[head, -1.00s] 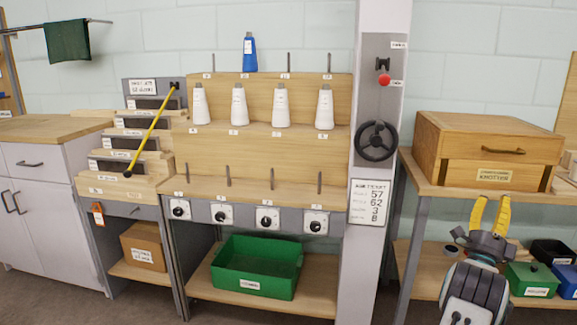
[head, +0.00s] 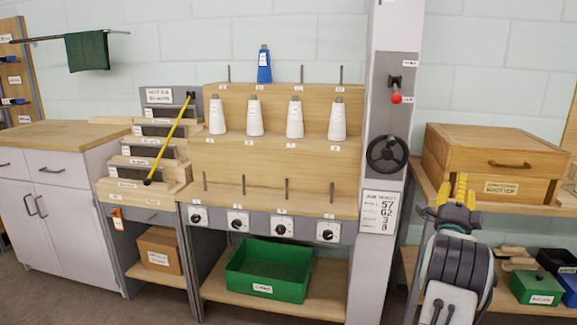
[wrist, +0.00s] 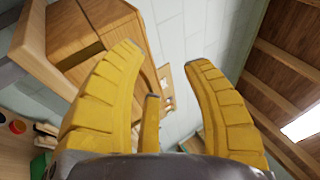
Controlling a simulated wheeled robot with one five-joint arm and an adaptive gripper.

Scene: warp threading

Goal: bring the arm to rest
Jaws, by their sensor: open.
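My gripper (head: 454,190) stands upright at the right in the head view, its yellow fingers pointing up in front of the right-hand shelf unit. In the wrist view my gripper (wrist: 170,100) has its yellow fingers spread wide apart with nothing between them. It is open and empty. The wooden drawer box (head: 490,160) is behind it in the head view. The same wooden box (wrist: 95,35) shows at the upper left of the wrist view. I see no contact between the fingers and the box, though the gap is hard to judge.
The thread rack holds several white cones (head: 295,118) and one blue cone (head: 264,66). A green bin (head: 268,270) sits on its lower shelf. A post with a black handwheel (head: 387,154) stands left of my arm. A small green box (head: 537,288) is low at the right.

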